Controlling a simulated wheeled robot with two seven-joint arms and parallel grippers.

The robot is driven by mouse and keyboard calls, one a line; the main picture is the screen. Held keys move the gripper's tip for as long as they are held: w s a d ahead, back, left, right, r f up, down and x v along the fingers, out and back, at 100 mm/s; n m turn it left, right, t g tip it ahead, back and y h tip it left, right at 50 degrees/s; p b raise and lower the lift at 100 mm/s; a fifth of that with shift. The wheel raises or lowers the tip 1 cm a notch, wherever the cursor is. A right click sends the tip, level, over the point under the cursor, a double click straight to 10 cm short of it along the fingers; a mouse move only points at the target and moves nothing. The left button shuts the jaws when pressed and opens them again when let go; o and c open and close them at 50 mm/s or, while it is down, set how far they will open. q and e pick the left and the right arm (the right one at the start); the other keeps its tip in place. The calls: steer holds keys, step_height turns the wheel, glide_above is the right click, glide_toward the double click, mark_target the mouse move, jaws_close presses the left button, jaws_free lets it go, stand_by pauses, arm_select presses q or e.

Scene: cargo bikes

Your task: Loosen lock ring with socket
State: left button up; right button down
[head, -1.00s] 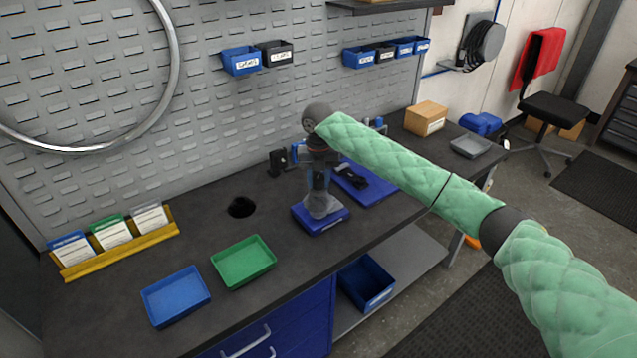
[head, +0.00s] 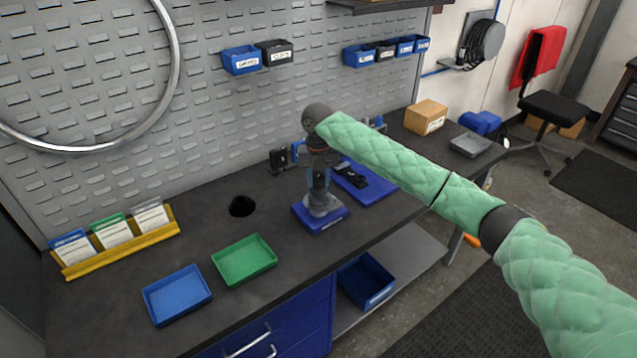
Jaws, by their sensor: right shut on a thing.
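My right gripper (head: 319,178) points down from the wrist of the green-padded arm, over the workbench. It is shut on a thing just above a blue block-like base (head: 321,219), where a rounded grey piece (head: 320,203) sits. The gripper and wrist hide most of what it holds, so I cannot tell whether this is the socket or how it meets the lock ring. My left gripper is not in view.
A blue tray (head: 177,296) and a green tray (head: 245,260) stand on the bench (head: 120,285) at the left. A yellow card holder (head: 117,242) is behind them. A blue mat (head: 364,187) with a black tool lies right of the gripper. A cardboard box (head: 426,117) stands farther right.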

steer(key=n, duration=0.6)
steer(key=shift+f, duration=0.1)
stand_by(0.3)
steer(key=shift+r, duration=0.25)
steer(key=shift+r+p, duration=0.5)
steer(key=shift+r, duration=0.1)
steer(key=shift+r, duration=0.2)
